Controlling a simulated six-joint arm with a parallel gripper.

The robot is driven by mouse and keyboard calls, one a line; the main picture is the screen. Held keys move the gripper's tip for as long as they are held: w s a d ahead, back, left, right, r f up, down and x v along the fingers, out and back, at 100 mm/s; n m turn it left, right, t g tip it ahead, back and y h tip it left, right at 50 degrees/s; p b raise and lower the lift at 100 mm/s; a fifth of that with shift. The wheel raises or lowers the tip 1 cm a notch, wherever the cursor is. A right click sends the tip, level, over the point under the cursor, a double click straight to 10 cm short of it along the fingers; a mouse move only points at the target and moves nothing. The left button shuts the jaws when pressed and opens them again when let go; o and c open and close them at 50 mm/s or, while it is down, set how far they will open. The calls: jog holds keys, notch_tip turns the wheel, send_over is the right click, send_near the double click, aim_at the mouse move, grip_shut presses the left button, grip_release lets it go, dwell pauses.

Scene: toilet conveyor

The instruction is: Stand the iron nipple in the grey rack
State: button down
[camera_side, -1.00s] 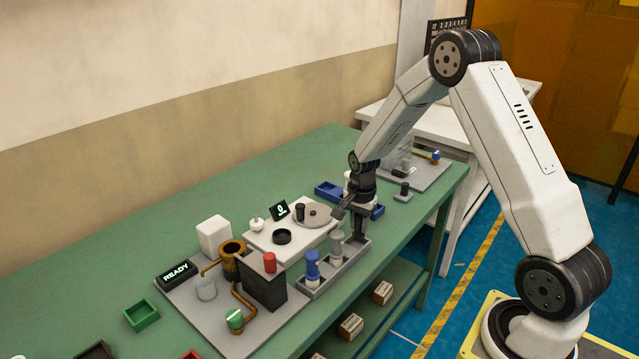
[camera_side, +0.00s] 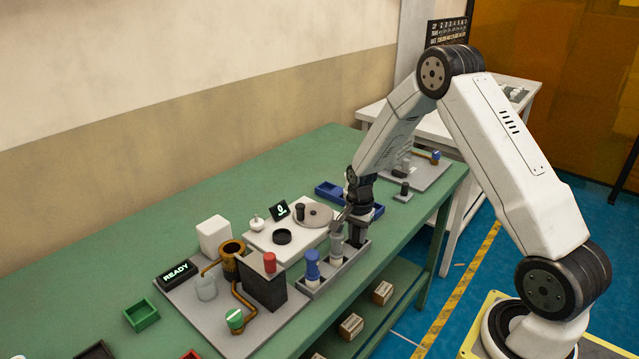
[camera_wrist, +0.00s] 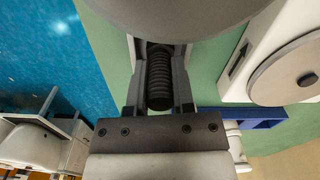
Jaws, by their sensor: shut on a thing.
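The grey rack (camera_side: 343,270) lies along the near edge of the green bench. A blue-topped piece (camera_side: 312,260) and a grey-topped piece (camera_side: 337,246) stand in it. My gripper (camera_side: 355,240) points down at the rack's far right end, low beside the grey-topped piece. In the wrist view my gripper (camera_wrist: 158,95) is shut on the iron nipple (camera_wrist: 159,88), a dark threaded cylinder between the fingers. In the side view the nipple is hard to make out against the dark fingers. I cannot tell whether its lower end touches the rack floor.
A white board with a grey disc (camera_side: 313,213) stands behind the rack, and a blue tray (camera_side: 328,191) lies beyond it. A dark block (camera_side: 263,287) with a red cap (camera_side: 269,262) stands left of the rack. The green bench (camera_side: 250,185) is clear behind these.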

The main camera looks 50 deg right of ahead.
jog(key=shift+c, duration=2.4)
grip_release()
jog(key=shift+f, duration=0.1)
notch_tip(320, 180, up, 12)
jog(key=shift+r, duration=0.2)
jog(key=s+a+n+t, duration=0.2)
jog(key=s+a+n, duration=1.2)
jog(key=a+n, duration=0.2)
jog(key=shift+a+r+t, duration=0.3)
jog(key=shift+a+r, duration=0.05)
jog(key=shift+a, duration=0.1)
